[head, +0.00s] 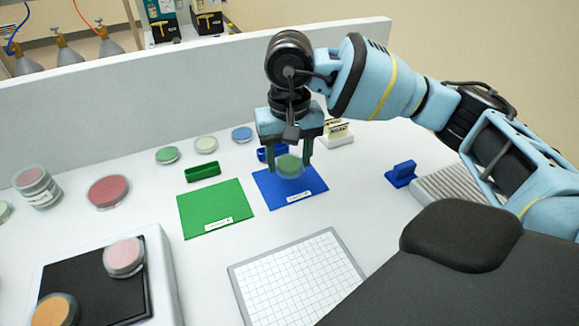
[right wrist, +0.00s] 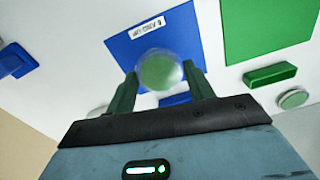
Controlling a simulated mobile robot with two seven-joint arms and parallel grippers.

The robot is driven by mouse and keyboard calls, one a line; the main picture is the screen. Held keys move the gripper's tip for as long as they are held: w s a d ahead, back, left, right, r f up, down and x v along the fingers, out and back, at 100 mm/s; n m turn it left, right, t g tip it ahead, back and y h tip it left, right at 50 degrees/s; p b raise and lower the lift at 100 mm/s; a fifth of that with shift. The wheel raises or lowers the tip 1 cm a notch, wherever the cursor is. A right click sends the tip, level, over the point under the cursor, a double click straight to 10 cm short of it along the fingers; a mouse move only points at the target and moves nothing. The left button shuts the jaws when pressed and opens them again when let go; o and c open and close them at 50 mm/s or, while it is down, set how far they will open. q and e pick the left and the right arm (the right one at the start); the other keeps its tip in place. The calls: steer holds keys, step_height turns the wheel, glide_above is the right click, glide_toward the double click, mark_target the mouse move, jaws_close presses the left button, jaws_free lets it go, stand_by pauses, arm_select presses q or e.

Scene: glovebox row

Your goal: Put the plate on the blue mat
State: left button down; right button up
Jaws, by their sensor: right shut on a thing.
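My right gripper (head: 292,158) is shut on a round plate (head: 289,166) with a green fill and clear rim. In the head view the plate shows over the blue mat (head: 298,195); I cannot tell whether it touches the mat. In the right wrist view the plate (right wrist: 160,70) sits between the fingertips of the gripper (right wrist: 162,80), with the blue mat (right wrist: 120,48) behind it. The mat has a white label at its near edge in the head view. My left gripper is not in view.
A green mat (head: 217,207) lies left of the blue one, with a green holder (head: 202,172) behind it. Several other plates, such as a red one (head: 108,191), stand on the bench. A gridded white board (head: 297,280) lies in front. A blue stand (head: 401,174) is at right.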

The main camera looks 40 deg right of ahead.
steer(key=shift+f, duration=1.55)
steer(key=shift+f, duration=0.2)
steer(key=o, duration=1)
steer(key=shift+o, duration=0.2)
step_height(320, 180, up, 12)
steer(key=shift+r, duration=0.2)
